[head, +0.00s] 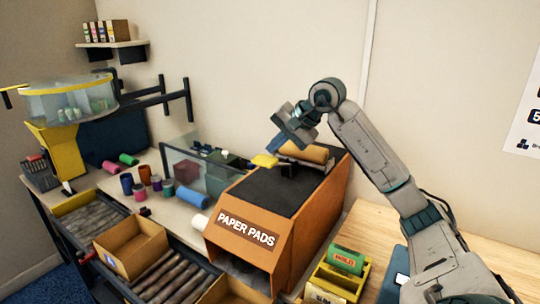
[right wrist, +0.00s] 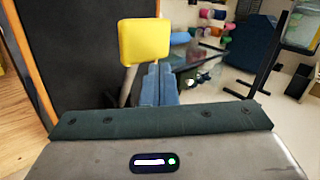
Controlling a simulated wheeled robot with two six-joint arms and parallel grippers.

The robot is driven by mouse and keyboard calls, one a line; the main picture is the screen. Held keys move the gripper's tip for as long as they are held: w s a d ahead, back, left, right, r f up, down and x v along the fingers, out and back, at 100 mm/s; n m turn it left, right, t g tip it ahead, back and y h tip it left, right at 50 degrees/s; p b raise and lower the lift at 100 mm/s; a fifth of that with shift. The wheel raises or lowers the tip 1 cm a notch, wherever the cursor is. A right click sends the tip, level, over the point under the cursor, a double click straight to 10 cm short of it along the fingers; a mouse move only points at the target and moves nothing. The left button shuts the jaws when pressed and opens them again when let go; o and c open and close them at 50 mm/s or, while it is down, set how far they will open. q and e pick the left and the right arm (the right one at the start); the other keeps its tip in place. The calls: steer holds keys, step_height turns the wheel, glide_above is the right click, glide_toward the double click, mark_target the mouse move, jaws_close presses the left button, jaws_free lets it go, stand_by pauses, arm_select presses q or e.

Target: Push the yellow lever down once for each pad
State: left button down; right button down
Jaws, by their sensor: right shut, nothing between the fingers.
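The yellow lever (head: 265,159) stands out over the black top of the orange paper pads dispenser (head: 297,237). In the right wrist view its square yellow head (right wrist: 145,41) sits just past my fingertips. My right gripper (head: 279,146) is shut and empty, pointing down close above the lever. Its blue fingers (right wrist: 158,80) are pressed together; I cannot tell whether they touch the lever. The dispenser's front opening below the label is dark, and no pad can be made out in it. My left gripper is not in view.
An open carton (head: 131,247) sits on the roller conveyor (head: 172,276) at left. Several coloured rolls lie on the bench behind it. A clear hopper (head: 68,102) stands far left.

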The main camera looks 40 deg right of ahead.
mark_target(274, 158)
steer(key=shift+s+a+f+b, duration=0.1)
steer(key=shift+a+f+b, duration=0.3)
steer(key=shift+f, duration=0.25)
steer(key=shift+s+a+f+b, duration=0.1)
steer(key=shift+a+f+b, duration=0.15)
steer(key=shift+f+b, duration=0.35)
steer(key=shift+s+a+f+b, duration=0.1)
steer(key=shift+a+f+b, duration=0.25)
steer(key=shift+f, duration=0.4)
stand_by(1.7)
steer(key=shift+r, duration=0.1)
stand_by(0.4)
steer(key=r+p, duration=0.1)
steer(key=d+r+p, duration=0.1)
steer(key=r+p, duration=0.1)
steer(key=d+r+p, duration=0.1)
steer(key=r, duration=0.1)
steer(key=shift+w+d+r, duration=0.15)
steer(key=shift+w+d, duration=0.05)
steer(key=shift+w, duration=0.15)
stand_by(0.4)
steer(key=shift+w+d+r+p, duration=0.15)
steer(key=shift+d+r+p, duration=0.25)
steer(key=shift+r+p, duration=0.35)
steer(key=shift+w+d+r+p, duration=0.1)
steer(key=shift+d+r+p, duration=0.3)
steer(key=shift+r+p, duration=0.35)
steer(key=shift+w+d+r+p, duration=0.15)
steer(key=shift+d+r+p, duration=0.25)
steer(key=shift+r+p, duration=0.35)
